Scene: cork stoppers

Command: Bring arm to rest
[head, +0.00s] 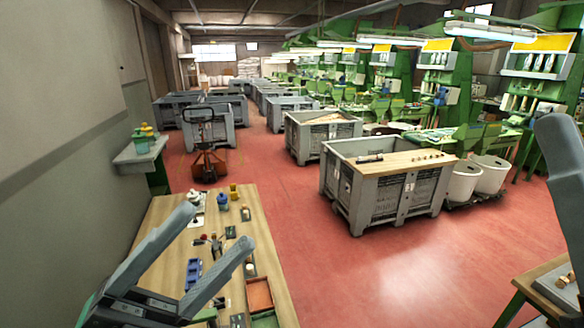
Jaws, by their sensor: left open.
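My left gripper (216,225) is in the lower left of the head view, over the near part of a long wooden workbench (155,222). Its two grey fingers are spread apart, with nothing between them. It looks raised above the bench top. One large grey finger of my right gripper (563,165) shows at the right edge. The rest of that gripper is cut off, so its opening and anything it holds are hidden. I cannot make out cork stoppers for certain.
The bench carries a blue rack (193,270), a reddish tray (259,292), a green tray (266,321) and small items. A grey crate (340,200) with a wooden top stands mid-room. Another table corner (533,283) is at lower right. Red floor between is open.

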